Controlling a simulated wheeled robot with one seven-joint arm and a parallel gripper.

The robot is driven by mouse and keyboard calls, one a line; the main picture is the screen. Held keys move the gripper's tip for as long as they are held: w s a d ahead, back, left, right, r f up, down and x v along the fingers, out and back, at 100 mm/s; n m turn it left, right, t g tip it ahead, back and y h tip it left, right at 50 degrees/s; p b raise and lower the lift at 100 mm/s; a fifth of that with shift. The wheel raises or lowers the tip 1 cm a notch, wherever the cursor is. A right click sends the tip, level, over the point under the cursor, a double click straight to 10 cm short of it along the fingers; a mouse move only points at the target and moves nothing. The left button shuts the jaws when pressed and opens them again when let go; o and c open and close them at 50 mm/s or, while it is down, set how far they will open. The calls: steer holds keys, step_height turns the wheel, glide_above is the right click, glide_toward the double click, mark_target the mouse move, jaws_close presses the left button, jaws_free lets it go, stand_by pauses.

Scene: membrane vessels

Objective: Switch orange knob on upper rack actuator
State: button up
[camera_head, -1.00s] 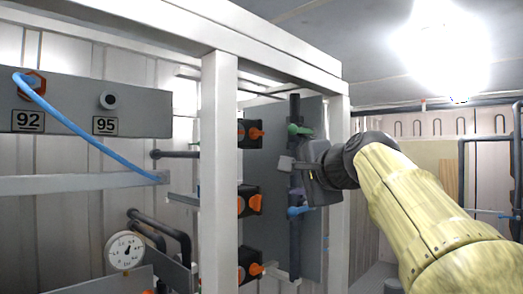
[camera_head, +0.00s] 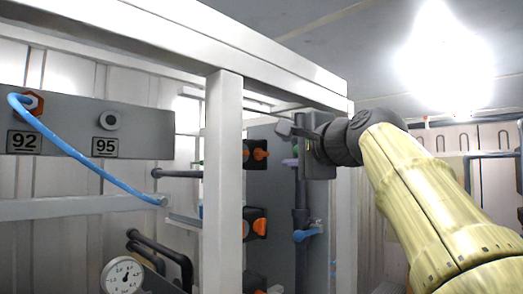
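The upper rack actuator (camera_head: 254,155) is a black box with an orange knob (camera_head: 261,154) on its right side and another orange part on its left, partly cut off by the white post. My gripper (camera_head: 288,129) is above and to the right of this knob, pointing left. It appears apart from the knob. The gripper is seen from the side, so its finger gap does not show. Below is a second black actuator (camera_head: 255,225) with an orange knob (camera_head: 260,227). A third orange knob (camera_head: 260,291) is cut off at the bottom edge.
A white rack post (camera_head: 223,190) stands just left of the actuators, under a white top beam. A dark vertical pipe (camera_head: 301,195) with a blue handle (camera_head: 308,234) stands right of them. A gauge (camera_head: 122,276) and a blue hose (camera_head: 85,160) are at left.

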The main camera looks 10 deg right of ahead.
mark_target(263, 154)
steer(key=p+x, duration=0.2)
steer(key=x, duration=0.2)
steer(key=p+x, duration=0.2)
steer(key=x, duration=0.3)
steer(key=p+x, duration=0.2)
steer(key=x, duration=0.2)
steer(key=shift+w+d+r, duration=0.1)
steer(key=shift+w+d, duration=0.15)
steer(key=shift+w, duration=0.05)
